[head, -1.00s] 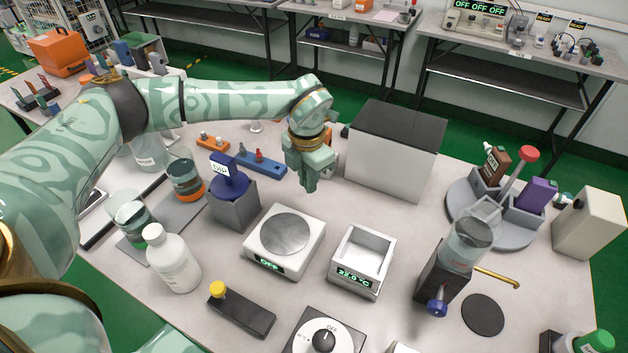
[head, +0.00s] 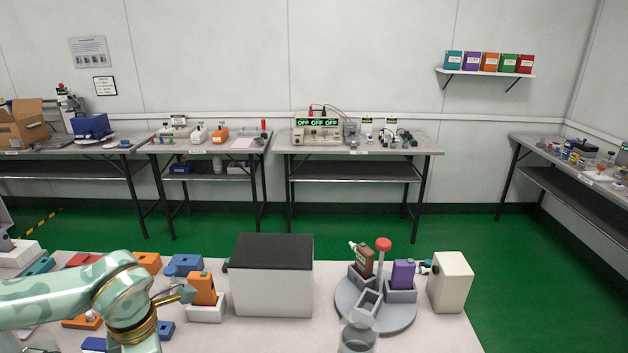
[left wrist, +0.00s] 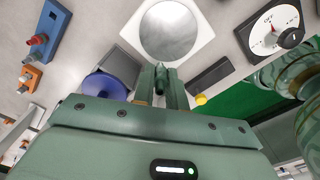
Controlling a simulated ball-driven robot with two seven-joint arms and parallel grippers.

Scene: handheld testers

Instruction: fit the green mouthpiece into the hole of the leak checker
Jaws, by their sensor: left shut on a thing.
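In the left wrist view my left gripper (left wrist: 160,86) points down over the bench, its fingers closed around a small dark greenish piece (left wrist: 160,80). It looks like the green mouthpiece, but the fingers hide most of it. In the head view my left forearm and wrist come in at the lower left; the fingertips cannot be made out there. An orange handheld tester (head: 203,290) stands in a white stand just right of my wrist. I cannot tell from these views which device is the leak checker, and no hole shows clearly. My right gripper is out of view.
A white box with a dark lid (head: 272,285) stands mid-bench. Right of it are a grey round holder (head: 399,318) and a cream box (head: 451,283). The wrist view shows a balance (left wrist: 170,30), a dial unit (left wrist: 274,32), a yellow-capped black piece (left wrist: 209,77) and a blue-topped holder (left wrist: 104,86).

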